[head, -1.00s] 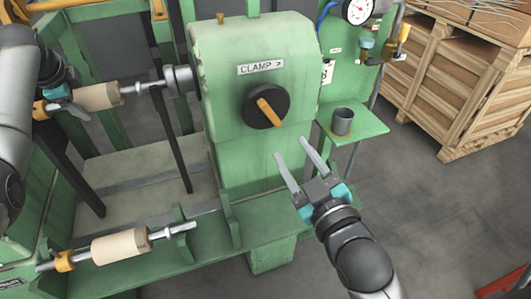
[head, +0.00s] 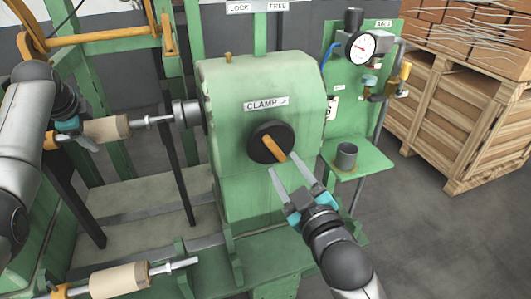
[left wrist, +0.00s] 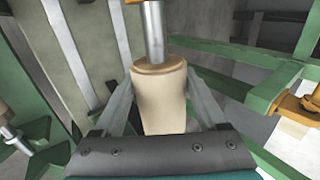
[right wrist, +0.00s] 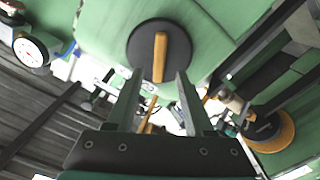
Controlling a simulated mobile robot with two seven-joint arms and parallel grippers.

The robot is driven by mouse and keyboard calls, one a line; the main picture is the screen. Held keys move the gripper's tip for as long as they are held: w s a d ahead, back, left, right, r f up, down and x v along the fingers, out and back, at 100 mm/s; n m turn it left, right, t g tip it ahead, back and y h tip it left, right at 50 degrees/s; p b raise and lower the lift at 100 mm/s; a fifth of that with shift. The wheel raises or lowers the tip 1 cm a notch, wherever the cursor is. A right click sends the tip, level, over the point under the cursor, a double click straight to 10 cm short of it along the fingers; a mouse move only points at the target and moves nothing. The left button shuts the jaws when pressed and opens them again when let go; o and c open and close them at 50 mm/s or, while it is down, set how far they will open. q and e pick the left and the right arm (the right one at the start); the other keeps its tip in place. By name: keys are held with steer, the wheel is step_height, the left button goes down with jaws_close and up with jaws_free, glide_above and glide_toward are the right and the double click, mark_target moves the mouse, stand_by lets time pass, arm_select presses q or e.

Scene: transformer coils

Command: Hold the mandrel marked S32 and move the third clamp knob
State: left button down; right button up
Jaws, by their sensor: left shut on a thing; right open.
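The clamp knob (head: 262,153) is a black disc with an orange handle bar on the green machine head, below a "CLAMP >" label. It also shows in the right wrist view (right wrist: 177,58), its bar nearly upright there. My right gripper (head: 286,165) is open and empty, its fingertips just below the knob and apart from it. A pale tan mandrel (head: 108,129) sits on a steel shaft at left. My left gripper (left wrist: 160,100) is shut on this mandrel, one finger on each side in the left wrist view. No S32 mark is readable.
A second tan mandrel (head: 119,281) lies on a lower rack at front left. A grey cup (head: 347,155) stands on a green shelf (head: 362,165) right of the machine. A pressure gauge (head: 360,46) is above it. A wooden crate (head: 460,125) stands on the floor at right.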

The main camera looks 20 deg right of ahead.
mark_target(275, 153)
steer(key=shift+w, duration=2.9)
jaws_close()
steer(key=shift+f, duration=0.1)
